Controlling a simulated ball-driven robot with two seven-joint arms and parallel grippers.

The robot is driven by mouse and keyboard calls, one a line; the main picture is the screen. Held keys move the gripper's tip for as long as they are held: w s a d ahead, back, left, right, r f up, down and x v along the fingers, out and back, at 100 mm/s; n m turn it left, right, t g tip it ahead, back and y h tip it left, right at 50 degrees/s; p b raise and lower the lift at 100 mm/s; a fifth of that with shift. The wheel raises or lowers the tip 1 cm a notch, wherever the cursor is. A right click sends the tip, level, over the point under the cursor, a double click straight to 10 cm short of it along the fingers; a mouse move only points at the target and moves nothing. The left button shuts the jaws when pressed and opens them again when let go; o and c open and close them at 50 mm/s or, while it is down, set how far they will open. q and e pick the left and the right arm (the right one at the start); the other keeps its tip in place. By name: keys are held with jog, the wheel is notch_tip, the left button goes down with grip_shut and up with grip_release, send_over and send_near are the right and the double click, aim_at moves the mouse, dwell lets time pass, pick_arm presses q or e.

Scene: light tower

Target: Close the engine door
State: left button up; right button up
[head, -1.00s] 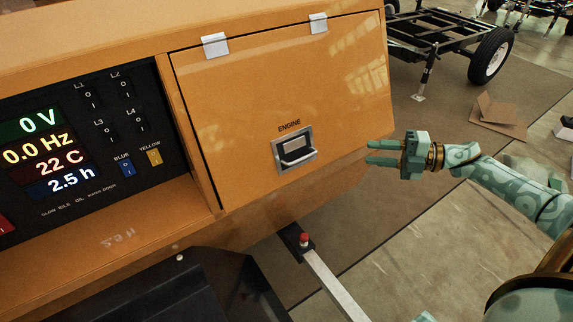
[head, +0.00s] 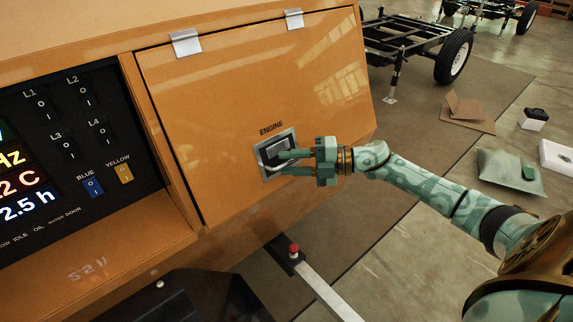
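The engine door (head: 250,85) is an orange panel on the orange cabinet, with two metal hinges along its top edge. A dark line runs down its left edge; I cannot tell whether the door sits fully flush. Its latch handle (head: 267,155) lies in a silver recessed plate under the word ENGINE. My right gripper (head: 285,162) is at this latch, coming from the right. Its two fingers are apart, one above the other, and overlap the handle in the picture. Contact cannot be told. My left gripper is not in view.
A control panel (head: 60,140) with lit readouts and switches is left of the door. Below, a metal bar (head: 325,290) with a red knob (head: 293,250) sticks out. A wheeled trailer frame (head: 410,45), cardboard (head: 465,110) and a grey-green bag (head: 510,170) lie on the floor to the right.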

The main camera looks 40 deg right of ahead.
aim_at(276, 161)
jog(key=shift+w+a, duration=0.35)
jog(key=shift+a, duration=0.1)
jog(key=shift+c, duration=0.3)
grip_shut()
jog(key=w+f+b, duration=0.1)
jog(key=b, duration=0.1)
jog(key=w+f+b, duration=0.1)
jog(key=shift+w+n+t+y+b, duration=0.2)
jog(key=shift+n+t+y+b, duration=0.1)
jog(key=shift+b, duration=0.05)
jog(key=shift+r, duration=0.4)
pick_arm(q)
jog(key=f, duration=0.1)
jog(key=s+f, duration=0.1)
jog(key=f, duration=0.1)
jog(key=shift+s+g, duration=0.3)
pick_arm(e)
jog(key=shift+o, duration=0.3)
grip_release()
jog(key=shift+w, duration=0.1)
